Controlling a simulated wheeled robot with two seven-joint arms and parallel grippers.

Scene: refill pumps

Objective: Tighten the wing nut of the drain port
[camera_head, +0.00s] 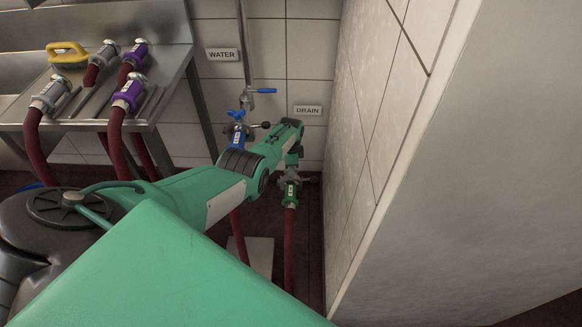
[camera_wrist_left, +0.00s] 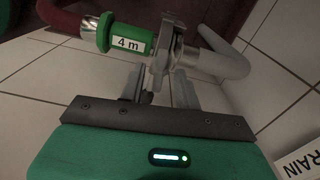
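The drain port, under the DRAIN sign (camera_head: 307,110), carries a red hose with a green collar (camera_head: 290,192) and a metal clamp (camera_head: 289,180). In the left wrist view the green collar (camera_wrist_left: 127,42) reads "4 m", and the metal clamp (camera_wrist_left: 166,50) joins it to a grey pipe (camera_wrist_left: 222,62). A small dark part, perhaps the wing nut (camera_wrist_left: 147,97), shows below the clamp. My left gripper (camera_wrist_left: 160,76) is at the clamp with its fingers apart, one on each side of this part. I cannot tell whether either finger touches it. My right gripper is not in view.
A blue coupling (camera_head: 237,135) hangs under the WATER sign (camera_head: 222,55), close to my left arm. A metal rack (camera_head: 65,118) with several hose ends and a yellow brush (camera_head: 67,54) stands at left. A tiled wall (camera_head: 365,130) rises just right of the drain.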

